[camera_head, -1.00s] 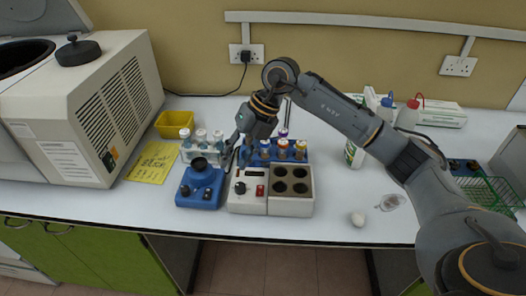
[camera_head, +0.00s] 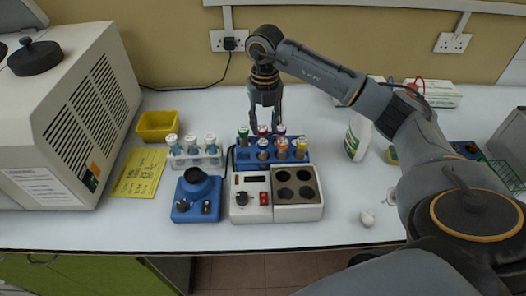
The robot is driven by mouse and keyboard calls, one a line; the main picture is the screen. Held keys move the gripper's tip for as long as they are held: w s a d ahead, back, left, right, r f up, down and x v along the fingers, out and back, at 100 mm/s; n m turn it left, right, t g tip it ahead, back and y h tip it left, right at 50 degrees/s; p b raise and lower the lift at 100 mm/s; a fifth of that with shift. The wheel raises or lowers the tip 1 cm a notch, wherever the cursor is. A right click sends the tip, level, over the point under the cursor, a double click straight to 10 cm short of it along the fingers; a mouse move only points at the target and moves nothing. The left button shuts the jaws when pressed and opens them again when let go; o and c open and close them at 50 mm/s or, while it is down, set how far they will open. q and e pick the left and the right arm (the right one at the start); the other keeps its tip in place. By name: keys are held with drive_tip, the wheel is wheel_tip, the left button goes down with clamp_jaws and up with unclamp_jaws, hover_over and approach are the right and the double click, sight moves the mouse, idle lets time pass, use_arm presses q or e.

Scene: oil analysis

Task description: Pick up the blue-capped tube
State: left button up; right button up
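A blue rack (camera_head: 243,167) in the middle of the bench holds several capped tubes in two rows. A tube with a grey-blue cap (camera_head: 262,144) stands in its front row at the left; it looks the most like the blue-capped tube. A tube with a purple-blue cap (camera_head: 281,129) stands in the back row at the right, so I cannot be sure which is meant. My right gripper (camera_head: 265,117) points down over the rack's back row, fingers apart, with a red-capped tube (camera_head: 262,130) showing between and just below the tips. It holds nothing I can see. My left gripper is out of view.
A rack of white-capped tubes (camera_head: 178,162), a blue mixer (camera_head: 182,215) and a white heating block (camera_head: 250,213) stand close around the blue rack. A yellow tray (camera_head: 157,126) and a large machine (camera_head: 95,110) are at left. A white bottle (camera_head: 356,138) stands at right.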

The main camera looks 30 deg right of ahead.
sight(263, 142)
drive_tip(key=shift+w+f, duration=0.15)
drive_tip(key=shift+f, duration=0.4)
drive_tip(key=shift+w+f, duration=0.15)
drive_tip(key=shift+f, duration=0.4)
drive_tip(key=shift+s+a+f+p, duration=0.1)
drive_tip(key=shift+s+f+p, duration=0.05)
drive_tip(key=shift+f+p, duration=0.45)
drive_tip(key=shift+s+a+f+p, duration=0.1)
drive_tip(key=shift+f+p, duration=0.35)
drive_tip(key=shift+p, duration=0.1)
wheel_tip(263, 142, down, 2)
drive_tip(key=shift+f+p, duration=0.25)
drive_tip(key=shift+p, duration=0.1)
drive_tip(key=shift+f, duration=0.4)
drive_tip(key=c, duration=0.5)
drive_tip(key=shift+c, duration=0.7)
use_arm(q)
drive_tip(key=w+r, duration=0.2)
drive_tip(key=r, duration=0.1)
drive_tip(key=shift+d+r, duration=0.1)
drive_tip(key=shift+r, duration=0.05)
